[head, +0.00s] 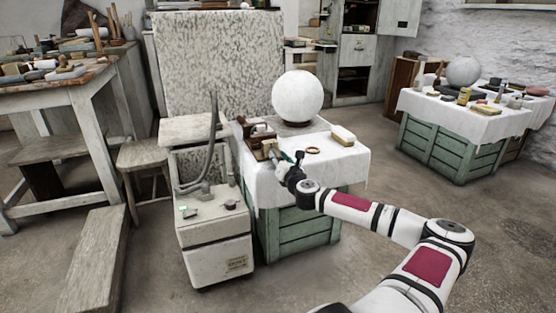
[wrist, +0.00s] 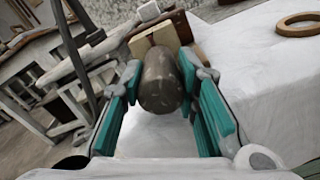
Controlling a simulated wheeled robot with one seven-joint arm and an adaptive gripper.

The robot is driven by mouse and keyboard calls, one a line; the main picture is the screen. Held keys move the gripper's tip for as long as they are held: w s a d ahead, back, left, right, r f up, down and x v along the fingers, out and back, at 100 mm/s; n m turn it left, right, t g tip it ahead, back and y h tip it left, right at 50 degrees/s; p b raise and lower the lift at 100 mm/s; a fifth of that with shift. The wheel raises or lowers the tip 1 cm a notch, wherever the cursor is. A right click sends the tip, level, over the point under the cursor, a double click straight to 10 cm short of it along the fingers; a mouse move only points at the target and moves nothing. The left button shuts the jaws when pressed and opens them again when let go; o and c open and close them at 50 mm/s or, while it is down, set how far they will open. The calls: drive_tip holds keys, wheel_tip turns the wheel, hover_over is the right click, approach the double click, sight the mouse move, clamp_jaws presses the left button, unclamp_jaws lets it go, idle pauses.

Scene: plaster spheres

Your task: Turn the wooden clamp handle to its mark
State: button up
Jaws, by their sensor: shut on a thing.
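The wooden clamp (head: 260,139) stands at the left edge of the cloth-covered green crate in the head view. Its handle shows in the wrist view as a thick dark brown-grey cylinder (wrist: 161,82), end towards me, with a lighter wooden block (wrist: 160,38) behind it. My gripper (head: 284,160) is at the clamp's near side. In the wrist view its teal-padded fingers (wrist: 163,92) stand on both sides of the handle, shut on it. I cannot make out the mark in either view.
The white cloth (head: 346,166) also bears a white sphere (head: 297,97), a wooden ring (head: 313,150) and a brush-like block (head: 343,135). A grey cabinet (head: 214,238) with a curved hose stands close left of the crate. Open floor lies to the right.

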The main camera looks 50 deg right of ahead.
drive_tip(key=shift+s+f, duration=0.1)
idle(0.3)
drive_tip(key=o, duration=0.9)
drive_tip(key=v, duration=1.2)
